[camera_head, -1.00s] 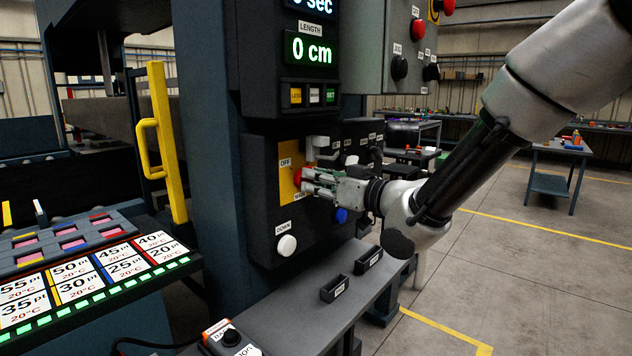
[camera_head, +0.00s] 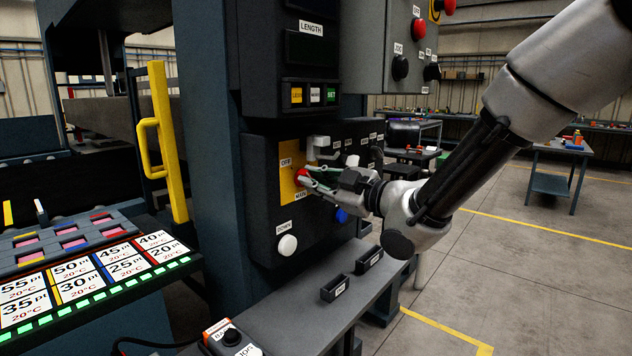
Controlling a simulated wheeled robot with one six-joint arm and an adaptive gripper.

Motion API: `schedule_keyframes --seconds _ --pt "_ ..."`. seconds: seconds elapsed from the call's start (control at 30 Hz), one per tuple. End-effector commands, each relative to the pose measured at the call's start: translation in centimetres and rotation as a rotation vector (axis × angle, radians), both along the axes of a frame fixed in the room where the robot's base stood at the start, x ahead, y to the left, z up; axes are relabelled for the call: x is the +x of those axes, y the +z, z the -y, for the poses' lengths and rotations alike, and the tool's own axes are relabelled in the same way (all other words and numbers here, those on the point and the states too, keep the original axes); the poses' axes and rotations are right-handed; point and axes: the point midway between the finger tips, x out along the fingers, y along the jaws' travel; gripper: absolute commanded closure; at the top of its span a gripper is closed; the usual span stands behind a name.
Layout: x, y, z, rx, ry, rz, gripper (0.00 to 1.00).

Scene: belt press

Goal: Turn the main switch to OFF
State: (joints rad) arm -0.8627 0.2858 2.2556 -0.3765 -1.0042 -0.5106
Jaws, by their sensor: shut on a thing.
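The main switch is a red knob (camera_head: 301,177) on a yellow plate (camera_head: 287,184) on the dark control panel. An OFF label (camera_head: 286,162) sits at the plate's upper left. My gripper (camera_head: 309,178) reaches in from the right, its fingers around the red knob and shut on it. The fingers hide much of the knob, so its exact pointing is hard to read. The length display (camera_head: 311,49) above is dark.
A white DOWN button (camera_head: 287,245) lies below the switch and a blue button (camera_head: 341,215) just under my gripper. A grey shelf (camera_head: 300,318) with small black trays runs below. A yellow handle (camera_head: 166,140) stands at left.

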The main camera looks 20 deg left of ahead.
Motion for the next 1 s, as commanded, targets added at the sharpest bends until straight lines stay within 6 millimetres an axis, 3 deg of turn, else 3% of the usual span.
schedule_keyframes --seconds 0.73,0.77,0.83,1.0 --pt "-0.05 -0.1 0.0 -0.033 0.001 0.075 1.0" --pt "-0.05 -0.1 0.0 -0.033 0.001 0.075 0.81" --pt "-0.04 -0.09 -0.01 -0.033 0.001 0.075 0.68" --pt "-0.04 -0.06 -0.01 -0.032 0.001 0.075 0.65"
